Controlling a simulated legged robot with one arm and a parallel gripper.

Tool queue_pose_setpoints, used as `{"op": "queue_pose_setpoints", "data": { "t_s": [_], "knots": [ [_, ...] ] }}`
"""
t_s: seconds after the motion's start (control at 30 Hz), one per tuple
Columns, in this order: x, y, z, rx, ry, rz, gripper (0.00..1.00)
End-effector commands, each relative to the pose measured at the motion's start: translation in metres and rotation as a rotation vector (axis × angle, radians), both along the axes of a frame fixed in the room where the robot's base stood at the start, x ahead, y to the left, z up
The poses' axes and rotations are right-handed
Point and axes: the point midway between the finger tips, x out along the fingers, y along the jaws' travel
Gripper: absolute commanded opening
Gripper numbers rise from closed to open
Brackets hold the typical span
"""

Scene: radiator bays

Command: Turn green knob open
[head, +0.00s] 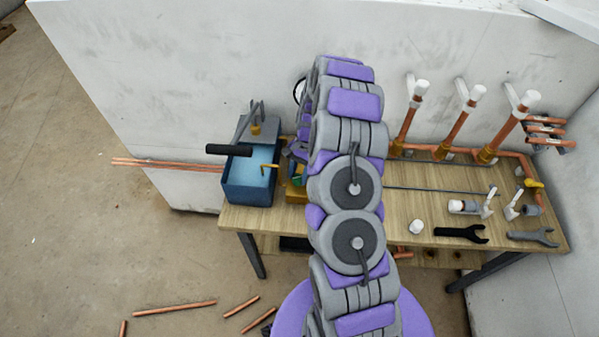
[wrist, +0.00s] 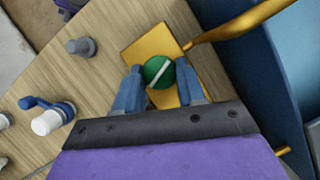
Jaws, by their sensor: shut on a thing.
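The green knob (wrist: 158,72) is round with a pale stripe across its face, and it sits on a brass-coloured plate (wrist: 153,42) in the wrist view. My gripper (wrist: 160,82) has one blue finger on each side of the knob and is shut on it. The pale stripe runs at a slant between the fingers. In the head view my arm hides most of this spot. A bit of green shows at the arm's left edge, just right of the blue box.
A blue box (head: 246,192) with a black-handled tool stands close left of the arm. Loose copper pipes (head: 175,309) lie on the floor.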

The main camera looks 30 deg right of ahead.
Motion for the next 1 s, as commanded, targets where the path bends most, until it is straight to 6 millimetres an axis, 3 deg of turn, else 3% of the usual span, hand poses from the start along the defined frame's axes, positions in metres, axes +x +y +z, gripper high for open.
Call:
{"op": "queue_pose_setpoints", "data": {
  "t_s": [1.0],
  "knots": [
    [0.0028, 0.0043, 0.0017, 0.002, -0.003, 0.947, 0.09]
  ]
}}
